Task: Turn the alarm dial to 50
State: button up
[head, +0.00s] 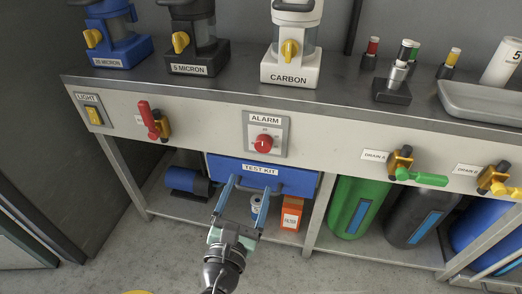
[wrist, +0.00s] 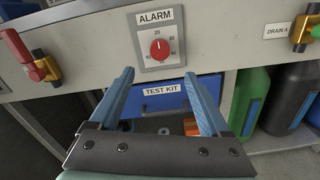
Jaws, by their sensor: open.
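The alarm dial (head: 263,143) is a red round knob on a grey plate labelled ALARM, set in the white front panel of the bench. In the wrist view the dial (wrist: 159,49) shows a white pointer line directed roughly upward, with small numbers around it that are hard to read. My gripper (head: 248,186) is open and empty, with two blue fingers pointing toward the panel. In the wrist view my gripper (wrist: 160,80) has its fingertips below and either side of the dial, apart from it.
A blue TEST KIT drawer (head: 225,167) with a dark handle lies just below the dial, close to my fingers. A red-handled valve (head: 150,120) is to the left; a green-handled drain valve (head: 405,170) is to the right. Filter housings, including CARBON (head: 291,70), stand on the benchtop.

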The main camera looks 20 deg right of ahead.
aim_at(263, 147)
jog(key=b+x, duration=0.3)
jog(key=x, duration=0.9)
jog(key=shift+w+d+r, duration=0.1)
jog(key=shift+d, duration=0.05)
grip_shut()
